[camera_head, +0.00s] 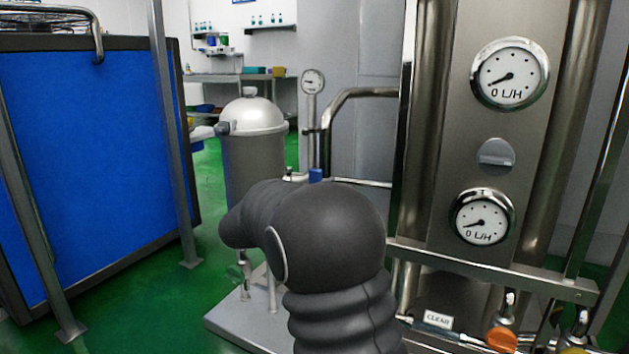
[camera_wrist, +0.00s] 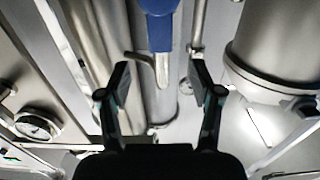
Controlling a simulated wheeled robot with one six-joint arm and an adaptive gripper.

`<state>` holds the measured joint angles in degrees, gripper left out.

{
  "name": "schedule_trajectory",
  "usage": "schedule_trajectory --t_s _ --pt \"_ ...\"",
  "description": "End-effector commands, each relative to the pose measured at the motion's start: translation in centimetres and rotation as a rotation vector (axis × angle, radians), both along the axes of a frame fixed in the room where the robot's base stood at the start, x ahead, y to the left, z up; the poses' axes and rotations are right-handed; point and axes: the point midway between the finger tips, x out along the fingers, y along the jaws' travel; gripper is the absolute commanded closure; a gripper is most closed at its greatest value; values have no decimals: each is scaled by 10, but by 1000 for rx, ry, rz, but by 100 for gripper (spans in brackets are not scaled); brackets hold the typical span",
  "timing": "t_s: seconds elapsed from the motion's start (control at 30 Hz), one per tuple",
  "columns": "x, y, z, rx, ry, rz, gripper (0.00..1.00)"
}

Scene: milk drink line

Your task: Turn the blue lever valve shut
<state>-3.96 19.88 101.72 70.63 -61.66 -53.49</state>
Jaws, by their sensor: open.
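The blue lever valve (camera_wrist: 160,28) shows at the top middle of the wrist view, cut off by the frame's upper edge. Its handle hangs down in the picture, with a metal stem below it. My gripper (camera_wrist: 160,80) is open, its two fingers spread to the left and right of that stem's line in the picture. The lever appears beyond the fingertips, and no touch shows. In the head view a small blue piece (camera_head: 316,175), likely the lever, peeks out above my dark arm. My arm hides the gripper and the rest of the valve there.
A steel panel with two round gauges (camera_head: 510,73) stands at the right. A domed steel tank (camera_head: 254,150) stands behind my arm. An orange knob (camera_head: 501,339) and a CLEAN label (camera_head: 438,320) sit low at the right.

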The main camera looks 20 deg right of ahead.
Motion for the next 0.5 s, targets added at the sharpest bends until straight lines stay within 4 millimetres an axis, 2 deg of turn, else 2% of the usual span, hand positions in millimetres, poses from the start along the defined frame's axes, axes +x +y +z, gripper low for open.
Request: schedule_trajectory --t_s 0.3,0.5 --pt "37 -49 -1 0 0 -1 35" --pt "57 -74 0 -1 -1 0 35"
